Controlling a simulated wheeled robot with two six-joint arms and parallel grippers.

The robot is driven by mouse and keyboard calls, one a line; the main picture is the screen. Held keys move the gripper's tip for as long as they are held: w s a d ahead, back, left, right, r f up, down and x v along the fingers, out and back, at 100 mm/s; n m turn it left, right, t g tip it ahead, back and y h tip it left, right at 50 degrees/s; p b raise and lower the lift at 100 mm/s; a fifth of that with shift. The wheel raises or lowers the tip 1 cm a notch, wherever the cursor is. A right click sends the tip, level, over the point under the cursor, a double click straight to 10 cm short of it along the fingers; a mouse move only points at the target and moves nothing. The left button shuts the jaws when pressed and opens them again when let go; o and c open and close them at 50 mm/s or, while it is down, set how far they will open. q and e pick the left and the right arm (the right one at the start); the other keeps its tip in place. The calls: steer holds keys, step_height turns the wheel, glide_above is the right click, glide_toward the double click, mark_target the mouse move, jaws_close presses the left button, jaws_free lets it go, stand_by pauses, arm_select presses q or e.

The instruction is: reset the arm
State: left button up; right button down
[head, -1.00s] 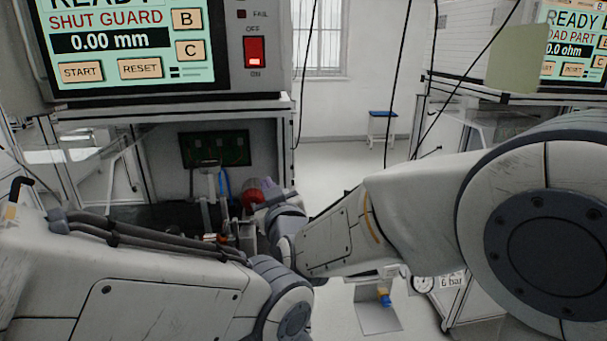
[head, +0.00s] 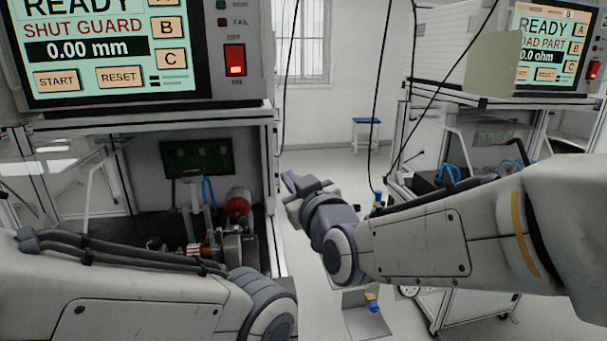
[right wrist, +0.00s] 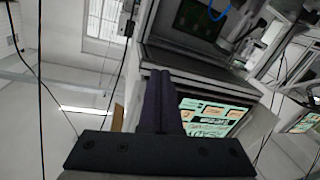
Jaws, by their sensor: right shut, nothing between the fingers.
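My right gripper (head: 290,183) is in the middle of the head view, just right of the left test station's (head: 148,112) frame. It is clear of the station and holds nothing. In the right wrist view its two dark fingers (right wrist: 158,100) lie together, shut. My right arm (head: 430,240) reaches in from the right edge. My left arm (head: 120,290) comes in from the lower left; its gripper does not show. Inside the left station are a red cylindrical part (head: 238,205) and some fixture pieces.
The left station's screen (head: 100,48) reads READY, SHUT GUARD, 0.00 mm. A second station's screen (head: 548,45) at the right reads READY and 0.0 ohm. A blue stool (head: 366,130) stands at the back. Black cables (head: 381,90) hang between the stations.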

steer(key=s+f+g+h+p, duration=0.2)
steer(key=s+f+g+p, duration=0.5)
steer(key=s, duration=0.3)
steer(key=s+d+f+g+h+p, duration=0.2)
steer(key=s+d+g, duration=0.2)
steer(key=s, duration=0.5)
steer(key=s+d+f+g+h+p, duration=0.1)
steer(key=s+d+f+g+h, duration=0.1)
steer(key=s+d+g, duration=0.2)
steer(key=s+d, duration=0.3)
steer(key=s, duration=0.2)
steer(key=shift+s+d+f+m+g+h+p, duration=0.2)
steer(key=shift+d+m+g+h+p, duration=0.05)
steer(key=shift+m+g+h+p, duration=0.15)
steer(key=shift+a, duration=0.1)
